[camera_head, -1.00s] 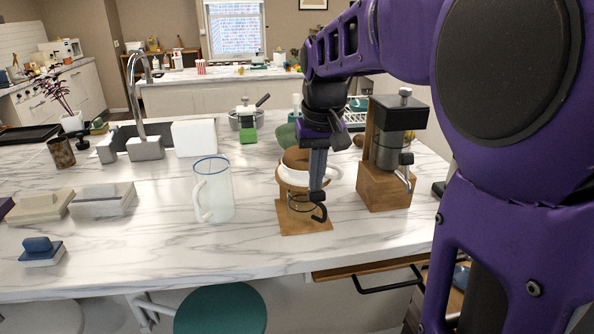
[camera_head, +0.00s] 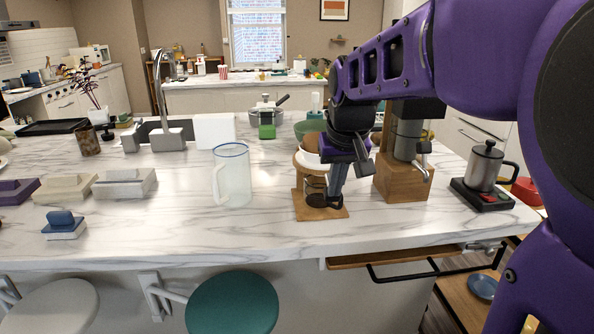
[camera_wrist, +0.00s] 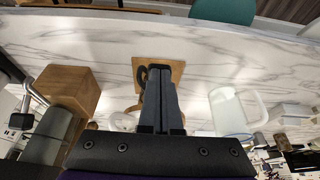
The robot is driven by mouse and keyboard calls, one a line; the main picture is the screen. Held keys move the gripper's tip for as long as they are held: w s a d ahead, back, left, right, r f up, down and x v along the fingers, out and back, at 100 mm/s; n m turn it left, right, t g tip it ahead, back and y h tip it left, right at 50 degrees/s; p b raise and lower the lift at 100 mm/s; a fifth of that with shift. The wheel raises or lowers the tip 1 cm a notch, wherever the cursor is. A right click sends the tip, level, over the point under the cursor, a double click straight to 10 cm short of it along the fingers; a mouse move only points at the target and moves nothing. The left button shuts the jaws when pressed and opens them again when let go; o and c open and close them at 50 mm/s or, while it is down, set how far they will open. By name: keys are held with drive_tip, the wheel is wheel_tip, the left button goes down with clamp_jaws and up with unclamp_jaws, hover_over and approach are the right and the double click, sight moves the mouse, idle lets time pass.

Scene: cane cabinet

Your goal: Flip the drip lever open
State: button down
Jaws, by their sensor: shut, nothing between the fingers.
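A dripper stand with a wooden base (camera_head: 306,213) and a pale cup-like upper part (camera_head: 309,160) stands on the marble counter. My gripper (camera_head: 335,198) is shut and empty, pointing down in front of the stand, at its right side. A dark, rounded part (camera_head: 316,187) low on the stand shows beside my fingertips. In the wrist view, my closed fingers (camera_wrist: 159,72) overlap the wooden base (camera_wrist: 178,70), and a black curved piece (camera_wrist: 141,77) lies just left of the tips. It may be the drip lever; I cannot tell whether the fingers touch it. My fingers hide part of the stand.
A clear pitcher (camera_head: 233,180) stands left of the stand. A wooden-based grinder (camera_head: 403,182) is close on the right, with a metal kettle (camera_head: 484,168) beyond it. The counter front is clear; an open drawer (camera_head: 400,260) juts out below it.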

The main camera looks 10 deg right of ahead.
drive_tip(key=shift+s+f, duration=0.15)
drive_tip(key=shift+f, duration=0.8)
drive_tip(key=shift+r, duration=0.1)
